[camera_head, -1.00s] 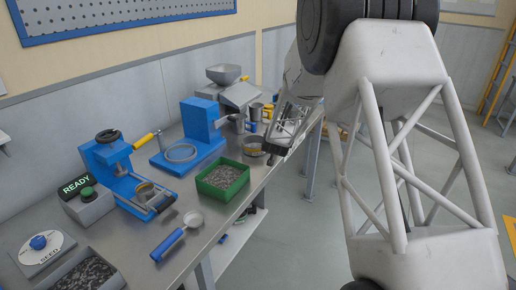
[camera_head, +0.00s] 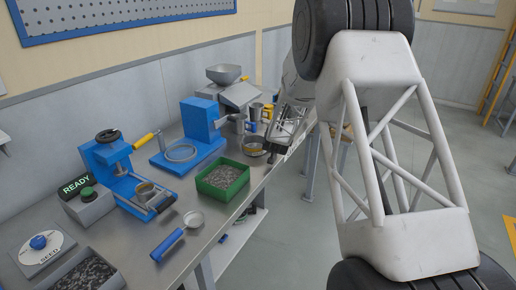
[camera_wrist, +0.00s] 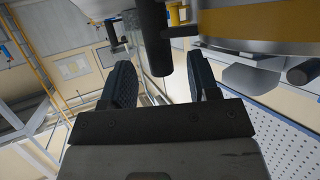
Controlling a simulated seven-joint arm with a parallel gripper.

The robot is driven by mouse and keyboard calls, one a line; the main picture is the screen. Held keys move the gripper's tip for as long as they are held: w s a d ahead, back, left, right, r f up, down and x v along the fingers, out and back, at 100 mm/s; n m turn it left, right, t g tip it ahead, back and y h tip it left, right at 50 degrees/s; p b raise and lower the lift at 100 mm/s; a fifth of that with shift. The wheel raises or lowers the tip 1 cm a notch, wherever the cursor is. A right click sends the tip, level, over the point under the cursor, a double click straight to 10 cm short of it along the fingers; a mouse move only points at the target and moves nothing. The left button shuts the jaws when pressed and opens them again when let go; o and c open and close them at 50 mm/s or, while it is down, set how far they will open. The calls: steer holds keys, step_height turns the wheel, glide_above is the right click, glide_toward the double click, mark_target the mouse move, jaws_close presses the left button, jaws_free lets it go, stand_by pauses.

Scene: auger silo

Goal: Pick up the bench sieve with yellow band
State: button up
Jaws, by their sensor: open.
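The bench sieve with yellow band (camera_wrist: 265,24) fills the upper right of the wrist view, very close and cut off by the frame edge. In the head view the round sieve (camera_head: 251,150) stands near the bench's front edge, beyond the green tray, partly hidden by my arm. My gripper (camera_wrist: 162,82) is open. A dark rounded bar, seemingly a handle (camera_wrist: 154,40), shows between the two fingers in the picture; I cannot tell whether it belongs to the sieve or lies between the fingers in depth. My gripper in the head view (camera_head: 282,138) is beside the sieve, its fingers unclear.
A green tray of dark grains (camera_head: 223,180) stands left of the sieve. A blue press (camera_head: 203,120), mugs (camera_head: 256,112) and a grey hopper (camera_head: 224,74) stand behind. A blue-handled scoop (camera_head: 168,244) lies in front. Open floor lies right of the bench.

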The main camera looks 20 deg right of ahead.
steer(key=shift+w+d+f, duration=0.15)
steer(key=shift+w+f, duration=0.05)
steer(key=shift+w, duration=0.25)
stand_by(0.3)
jaws_close()
